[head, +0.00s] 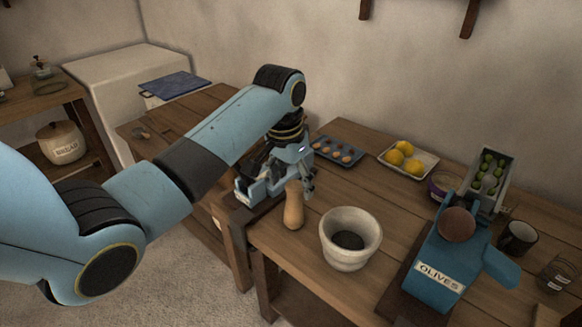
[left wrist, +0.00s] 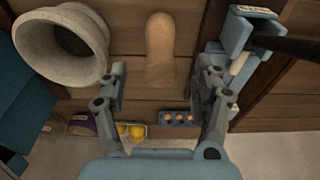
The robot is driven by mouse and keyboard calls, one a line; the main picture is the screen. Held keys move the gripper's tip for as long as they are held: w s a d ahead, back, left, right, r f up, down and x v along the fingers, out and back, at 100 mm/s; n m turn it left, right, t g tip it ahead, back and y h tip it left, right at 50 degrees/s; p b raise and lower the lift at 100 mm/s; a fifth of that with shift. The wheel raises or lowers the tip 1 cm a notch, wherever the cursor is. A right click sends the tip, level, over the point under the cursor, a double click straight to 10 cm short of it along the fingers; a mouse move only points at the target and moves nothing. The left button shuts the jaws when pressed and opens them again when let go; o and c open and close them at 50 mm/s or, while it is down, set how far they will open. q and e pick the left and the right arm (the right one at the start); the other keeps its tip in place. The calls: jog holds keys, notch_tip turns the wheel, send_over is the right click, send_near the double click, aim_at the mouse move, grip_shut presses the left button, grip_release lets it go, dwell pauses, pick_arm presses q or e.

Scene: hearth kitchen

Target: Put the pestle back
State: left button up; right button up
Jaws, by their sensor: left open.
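The tan wooden pestle (head: 293,207) is on the table, apart from the mortar and to its left; it appears to stand upright. It also shows in the left wrist view (left wrist: 160,45). The grey stone mortar (head: 350,240) stands to its right, with a dark hollow and no pestle in it. My left gripper (head: 298,178) is open just behind the pestle in the head view. In the left wrist view its two fingers are apart, with the pestle's end seen between them; contact cannot be told. My right gripper is not visible.
A blue fixture (head: 252,192) stands close left of the pestle. The blue OLIVES device (head: 437,268) with a brown knob stands right of the mortar. An egg-like row sits in a blue tray (head: 325,150); a tray of lemons (head: 427,168) is behind. A black mug (head: 517,238) is far right.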

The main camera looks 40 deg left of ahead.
pick_arm(q)
jog(key=shift+s+r, duration=0.15)
jog(key=shift+r, duration=0.8)
jog(key=shift+s+r, duration=0.15)
jog(key=shift+r, duration=0.75)
jog(key=s+f+b, duration=0.6)
jog(key=s+f, duration=1.7)
jog(key=f, duration=0.3)
jog(key=s+f+g+y+b, duration=0.1)
jog(key=s+f+b, duration=0.5)
jog(key=s+f, duration=1.6)
jog(key=shift+s+f+n+b, duration=0.3)
jog(key=shift+s+f+b, duration=0.1)
jog(key=shift+f, duration=2.15)
jog(key=shift+a, duration=0.1)
